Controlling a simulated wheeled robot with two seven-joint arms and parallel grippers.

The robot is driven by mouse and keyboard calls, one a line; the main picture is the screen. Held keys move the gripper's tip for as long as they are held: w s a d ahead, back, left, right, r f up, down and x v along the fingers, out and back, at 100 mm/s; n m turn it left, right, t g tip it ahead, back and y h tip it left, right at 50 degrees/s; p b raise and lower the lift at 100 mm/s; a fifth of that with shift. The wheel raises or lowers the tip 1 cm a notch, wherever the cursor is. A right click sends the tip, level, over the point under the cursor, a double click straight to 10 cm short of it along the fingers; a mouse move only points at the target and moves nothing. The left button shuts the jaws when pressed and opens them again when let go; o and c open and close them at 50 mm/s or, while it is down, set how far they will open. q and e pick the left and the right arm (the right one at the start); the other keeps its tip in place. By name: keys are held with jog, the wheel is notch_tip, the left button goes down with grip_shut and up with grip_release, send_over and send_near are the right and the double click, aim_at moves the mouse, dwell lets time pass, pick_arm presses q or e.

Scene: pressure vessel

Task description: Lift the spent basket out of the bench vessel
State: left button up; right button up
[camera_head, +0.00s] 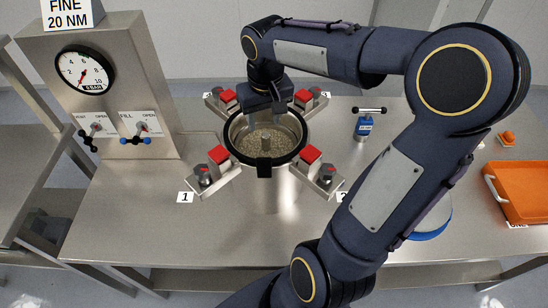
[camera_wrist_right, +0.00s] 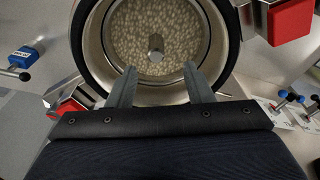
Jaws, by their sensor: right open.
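The bench vessel (camera_head: 283,190) is a steel cylinder with a black rim, open at the top. Inside sits the spent basket (camera_head: 250,147), filled with pale beads, with a grey post (camera_head: 266,143) standing at its middle. The basket (camera_wrist_right: 185,45) and post (camera_wrist_right: 156,48) also show in the right wrist view. My right gripper (camera_head: 268,120) is over the far part of the vessel mouth, pointing down. In the right wrist view its fingers (camera_wrist_right: 158,80) are apart and empty, with the post showing between and beyond their tips. My left gripper is out of view.
Several red-capped clamps (camera_head: 218,156) stick out around the vessel. A gauge panel (camera_head: 120,110) with two valve handles stands left. A blue T-handled tool (camera_head: 364,127) stands right of the vessel. An orange tray (camera_head: 525,190) lies far right. My right arm hides much of a blue-and-white round object (camera_head: 432,226).

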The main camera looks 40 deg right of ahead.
aim_at(265, 134)
jog(key=shift+d+f, duration=0.2)
jog(key=shift+f, duration=0.2)
jog(key=f, duration=0.2)
jog(key=f+p, duration=0.1)
jog(key=f, duration=0.1)
jog(key=w+f, duration=0.1)
jog(key=f, duration=0.2)
jog(key=shift+d, duration=0.25)
jog(key=shift+r, duration=0.1)
jog(key=c, duration=1)
grip_shut()
jog(key=shift+r, duration=0.1)
